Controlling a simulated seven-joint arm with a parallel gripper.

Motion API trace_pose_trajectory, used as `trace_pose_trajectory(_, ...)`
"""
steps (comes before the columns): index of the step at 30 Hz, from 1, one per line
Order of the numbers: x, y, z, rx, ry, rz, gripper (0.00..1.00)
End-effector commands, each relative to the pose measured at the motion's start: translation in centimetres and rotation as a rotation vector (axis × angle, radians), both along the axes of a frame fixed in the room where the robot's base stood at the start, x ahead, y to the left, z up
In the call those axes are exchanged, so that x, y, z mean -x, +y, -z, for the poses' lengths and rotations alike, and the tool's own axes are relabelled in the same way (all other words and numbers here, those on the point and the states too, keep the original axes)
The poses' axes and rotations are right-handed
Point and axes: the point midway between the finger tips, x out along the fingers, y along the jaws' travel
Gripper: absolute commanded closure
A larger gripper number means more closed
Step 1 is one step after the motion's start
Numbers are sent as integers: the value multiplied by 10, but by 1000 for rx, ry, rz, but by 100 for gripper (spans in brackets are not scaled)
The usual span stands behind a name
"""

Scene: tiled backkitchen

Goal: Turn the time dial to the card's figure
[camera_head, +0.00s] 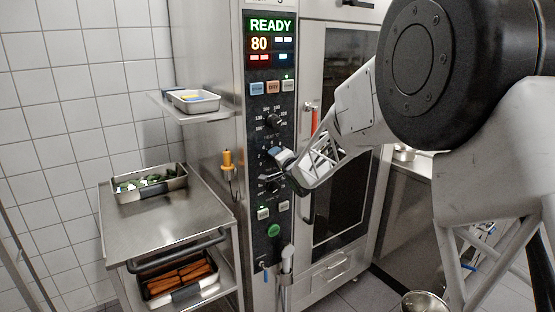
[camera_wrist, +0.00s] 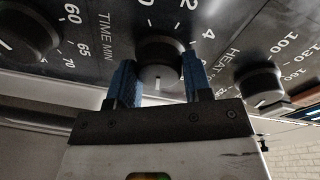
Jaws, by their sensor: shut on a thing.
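The time dial (camera_wrist: 160,58) is a round black knob in the middle of the wrist view, beside the lettering TIME MIN. Figures 2 and 4 show by it, and a pale mark on its front points down in that picture. My gripper (camera_wrist: 156,78) has its blue fingers on either side of the knob and is shut on it. In the head view, my gripper (camera_head: 280,157) is at the middle of the oven's control panel and hides most of the dial. I cannot make out a card with a readable figure.
A heat dial (camera_wrist: 262,85) and another dial (camera_wrist: 28,38) flank the time dial closely. The display (camera_head: 270,42) reads READY and 80. A shelf tray (camera_head: 194,108) holds something yellow and blue. A steel trolley (camera_head: 150,230) stands left of the oven.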

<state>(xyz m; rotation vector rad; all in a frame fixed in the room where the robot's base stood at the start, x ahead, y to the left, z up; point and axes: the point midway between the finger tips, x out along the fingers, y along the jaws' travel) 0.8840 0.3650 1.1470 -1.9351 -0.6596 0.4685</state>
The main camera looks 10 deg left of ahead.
Motion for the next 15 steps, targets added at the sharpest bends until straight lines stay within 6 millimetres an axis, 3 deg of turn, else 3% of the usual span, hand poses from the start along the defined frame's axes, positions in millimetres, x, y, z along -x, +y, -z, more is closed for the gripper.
trace_pose_trajectory(9,0,0,0,-1,1,0,78)
trace_pose_trajectory(10,0,0,0,-1,1,0,51)
trace_pose_trajectory(15,0,0,0,-1,1,0,29)
